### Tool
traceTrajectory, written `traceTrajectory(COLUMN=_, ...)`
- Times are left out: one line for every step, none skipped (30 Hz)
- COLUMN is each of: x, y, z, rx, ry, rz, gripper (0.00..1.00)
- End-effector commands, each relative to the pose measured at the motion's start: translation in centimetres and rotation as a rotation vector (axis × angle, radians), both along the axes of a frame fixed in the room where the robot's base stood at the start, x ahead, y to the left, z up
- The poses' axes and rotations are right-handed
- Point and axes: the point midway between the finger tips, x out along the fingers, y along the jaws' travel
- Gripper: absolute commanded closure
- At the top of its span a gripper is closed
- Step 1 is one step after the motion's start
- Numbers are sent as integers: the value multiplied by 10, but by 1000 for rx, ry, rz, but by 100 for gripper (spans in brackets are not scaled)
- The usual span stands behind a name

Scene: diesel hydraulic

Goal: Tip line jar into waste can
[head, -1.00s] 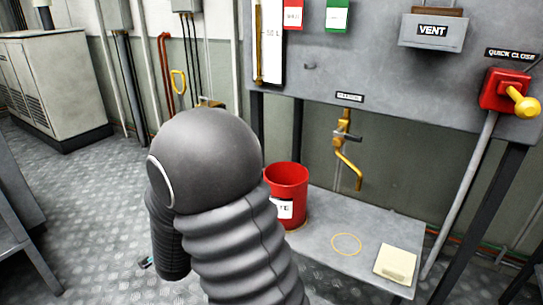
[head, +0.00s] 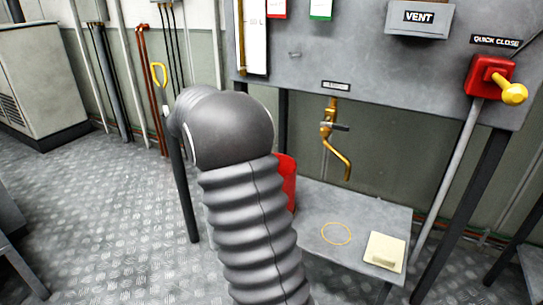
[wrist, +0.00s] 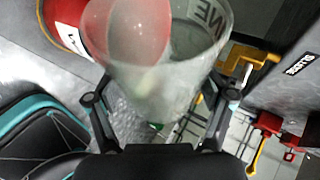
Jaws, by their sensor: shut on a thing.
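The line jar (wrist: 165,85) is clear, with part of its dark lettering showing in the wrist view. My gripper (wrist: 155,102) is shut on it, one finger on each side. A pinkish-red patch shows in the jar; I cannot tell whether it is contents or something seen through the wall. The red waste can (head: 287,182) stands on the low shelf, mostly hidden behind my arm in the head view. Its red side and white label (wrist: 70,25) show at the wrist view's upper left, beside the jar. My gripper and jar are hidden in the head view.
The grey shelf (head: 365,215) holds a yellow ring mark (head: 336,233) and a cream pad (head: 384,252). A brass drain cock (head: 333,135) hangs above it. A red quick-close box with a yellow handle (head: 512,92) is at right.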

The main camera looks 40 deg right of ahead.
Motion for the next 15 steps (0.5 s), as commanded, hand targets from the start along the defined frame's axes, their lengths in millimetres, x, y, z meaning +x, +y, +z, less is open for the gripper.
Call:
traceTrajectory(x=-14, y=-13, z=2, rx=4, ry=-26, rz=-135, gripper=66)
traceTrajectory(x=-23, y=-18, z=3, rx=3, ry=-40, rz=-219, gripper=66)
traceTrajectory(x=-35, y=-23, z=4, rx=2, ry=-63, rz=-327, gripper=66)
traceTrajectory(x=-42, y=-25, z=5, rx=-2, ry=-80, rz=-401, gripper=66)
traceTrajectory(x=-50, y=-26, z=5, rx=-5, ry=-94, rz=-474, gripper=66)
traceTrajectory(x=-58, y=-26, z=6, rx=-11, ry=-115, rz=-562, gripper=66)
traceTrajectory(x=-63, y=-25, z=6, rx=-16, ry=-129, rz=-617, gripper=66)
traceTrajectory(x=-67, y=-24, z=7, rx=-22, ry=-141, rz=-665, gripper=66)
traceTrajectory(x=-72, y=-22, z=7, rx=-28, ry=-154, rz=-717, gripper=66)
traceTrajectory(x=-74, y=-21, z=8, rx=-33, ry=-161, rz=-749, gripper=66)
traceTrajectory(x=-76, y=-19, z=8, rx=-36, ry=-169, rz=-774, gripper=66)
traceTrajectory(x=-77, y=-18, z=8, rx=-41, ry=-177, rz=-801, gripper=66)
traceTrajectory(x=-78, y=-17, z=9, rx=-45, ry=-182, rz=-815, gripper=66)
traceTrajectory(x=-79, y=-16, z=9, rx=-47, ry=-191, rz=-824, gripper=66)
traceTrajectory(x=-79, y=-16, z=9, rx=-51, ry=-203, rz=-833, gripper=66)
